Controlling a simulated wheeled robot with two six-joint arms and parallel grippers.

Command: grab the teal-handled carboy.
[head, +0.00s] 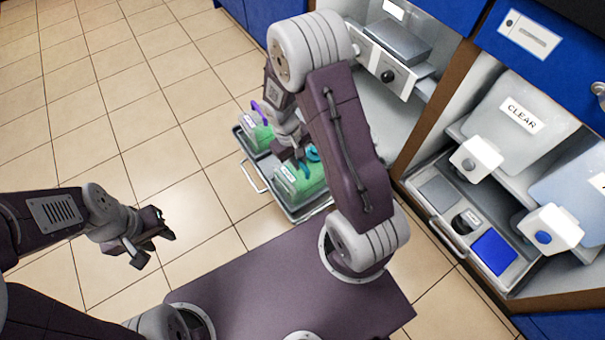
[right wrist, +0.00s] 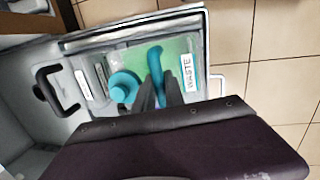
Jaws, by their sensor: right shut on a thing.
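The teal-handled carboy (head: 301,183) stands in a low grey tray (head: 307,212) on the floor side of the cabinets. It has a green body, a teal cap and a teal handle. In the right wrist view the teal handle (right wrist: 157,66), the teal cap (right wrist: 123,86) and a WASTE label show. My right gripper (head: 301,161) reaches down over it and is shut on the handle; in the right wrist view its fingers (right wrist: 160,92) meet at the handle, partly hidden by my wrist. My left gripper (head: 150,240) is open and empty over the floor at left, away from the carboy.
A second green carboy with a purple handle (head: 257,127) stands in the tray behind the teal one. The tiled floor (head: 110,110) at left is clear.

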